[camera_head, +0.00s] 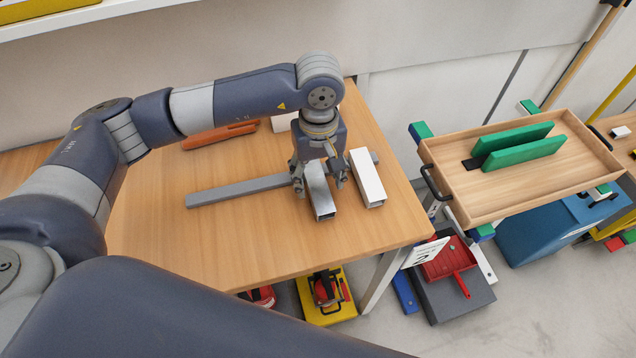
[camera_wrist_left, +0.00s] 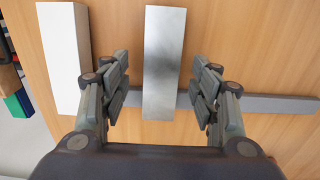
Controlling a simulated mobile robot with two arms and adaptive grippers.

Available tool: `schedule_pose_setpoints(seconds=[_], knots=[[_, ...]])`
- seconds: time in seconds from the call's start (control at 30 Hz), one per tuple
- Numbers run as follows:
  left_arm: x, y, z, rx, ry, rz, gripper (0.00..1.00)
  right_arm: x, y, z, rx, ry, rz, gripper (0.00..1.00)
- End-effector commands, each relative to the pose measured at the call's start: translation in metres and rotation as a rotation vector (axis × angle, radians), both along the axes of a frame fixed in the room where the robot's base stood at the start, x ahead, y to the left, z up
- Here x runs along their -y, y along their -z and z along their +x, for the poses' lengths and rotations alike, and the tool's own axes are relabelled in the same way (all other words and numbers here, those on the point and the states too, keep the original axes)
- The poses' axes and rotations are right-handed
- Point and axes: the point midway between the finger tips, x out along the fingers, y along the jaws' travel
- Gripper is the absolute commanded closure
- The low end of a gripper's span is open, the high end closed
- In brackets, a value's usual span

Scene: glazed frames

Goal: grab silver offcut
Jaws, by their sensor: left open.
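The silver offcut (camera_head: 322,202) is a short square metal tube lying on the wooden table, its open end facing the table's front edge. In the left wrist view the silver offcut (camera_wrist_left: 163,60) lies between the two fingers, with a gap on each side. My left gripper (camera_head: 320,178) is open and points down over the offcut; its fingers show on both sides in the wrist view (camera_wrist_left: 162,90). The gripper hides part of the offcut in the head view. My right gripper is not in view.
A white square tube (camera_head: 367,177) lies close beside it on the right. A long grey bar (camera_head: 235,190) runs across the table by the offcut. An orange tool (camera_head: 220,134) lies further back. A wooden tray (camera_head: 485,197) with green pieces stands right of the table.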

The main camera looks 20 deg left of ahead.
Motion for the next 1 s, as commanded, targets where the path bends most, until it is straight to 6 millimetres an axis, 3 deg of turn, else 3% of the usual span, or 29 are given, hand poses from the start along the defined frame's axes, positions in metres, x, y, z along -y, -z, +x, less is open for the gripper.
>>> schedule_pose_setpoints(seconds=[0.03,0.2,0.47,0.7,1.0], knots=[[-0.002,0.004,-0.002,-0.006,-0.002,0.001,0.43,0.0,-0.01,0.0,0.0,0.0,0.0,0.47],[-0.001,0.026,-0.001,-0.002,-0.001,-0.002,0.43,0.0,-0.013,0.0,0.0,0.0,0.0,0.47],[-0.001,0.03,0.0,0.0,0.0,-0.002,0.43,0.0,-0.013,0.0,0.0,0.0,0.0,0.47],[-0.001,0.03,0.0,0.0,0.0,-0.002,0.94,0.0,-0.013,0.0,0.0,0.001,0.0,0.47],[-0.001,0.029,0.0,0.001,0.0,-0.003,0.94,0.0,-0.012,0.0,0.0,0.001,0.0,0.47]])
